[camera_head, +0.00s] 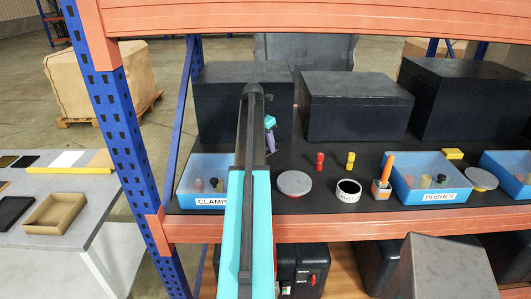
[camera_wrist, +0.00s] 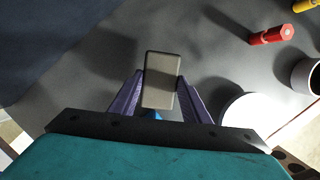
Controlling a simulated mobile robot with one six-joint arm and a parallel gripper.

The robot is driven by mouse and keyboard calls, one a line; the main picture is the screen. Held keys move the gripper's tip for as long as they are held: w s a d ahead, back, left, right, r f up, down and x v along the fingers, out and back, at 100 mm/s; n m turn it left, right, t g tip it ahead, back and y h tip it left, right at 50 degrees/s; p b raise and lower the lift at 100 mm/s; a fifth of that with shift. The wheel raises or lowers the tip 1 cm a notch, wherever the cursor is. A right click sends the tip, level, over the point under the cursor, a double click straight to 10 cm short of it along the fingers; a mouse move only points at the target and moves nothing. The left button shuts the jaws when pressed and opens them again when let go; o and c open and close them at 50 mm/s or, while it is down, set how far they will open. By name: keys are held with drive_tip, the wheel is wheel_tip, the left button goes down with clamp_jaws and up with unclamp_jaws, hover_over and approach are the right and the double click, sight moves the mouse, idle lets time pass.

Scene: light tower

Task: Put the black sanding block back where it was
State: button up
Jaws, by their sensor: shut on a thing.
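The sanding block (camera_wrist: 161,82) shows in the wrist view as a small rectangular block with a grey-brown lit face and dark edges. My gripper (camera_wrist: 160,78) is shut on it, with one purple finger against each long side. The block is held over the dark shelf surface (camera_wrist: 215,65); I cannot tell how high. In the head view my gripper (camera_head: 270,135) is mostly hidden behind my arm, over the shelf in front of the left black box, and the block cannot be made out there.
On the shelf are a blue CLAMPS bin (camera_head: 187,186), red (camera_head: 320,161) and yellow (camera_head: 350,160) pieces, a grey disc (camera_head: 294,183), a white-ringed cup (camera_head: 348,191), an orange-handled tool (camera_head: 386,170) and a BUSHES bin (camera_head: 405,194). Black boxes (camera_head: 357,105) stand behind. A blue post (camera_head: 118,120) stands left.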

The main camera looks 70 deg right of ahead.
drive_tip(key=shift+f, duration=0.65)
drive_tip(key=shift+f, duration=0.15)
drive_tip(key=shift+f+p, duration=0.7)
drive_tip(key=shift+f, duration=1)
drive_tip(key=o, duration=0.9)
drive_tip(key=shift+f, duration=0.1)
drive_tip(key=shift+b+v, duration=1.55)
drive_tip(key=shift+v, duration=4.55)
drive_tip(key=shift+s+d, duration=0.1)
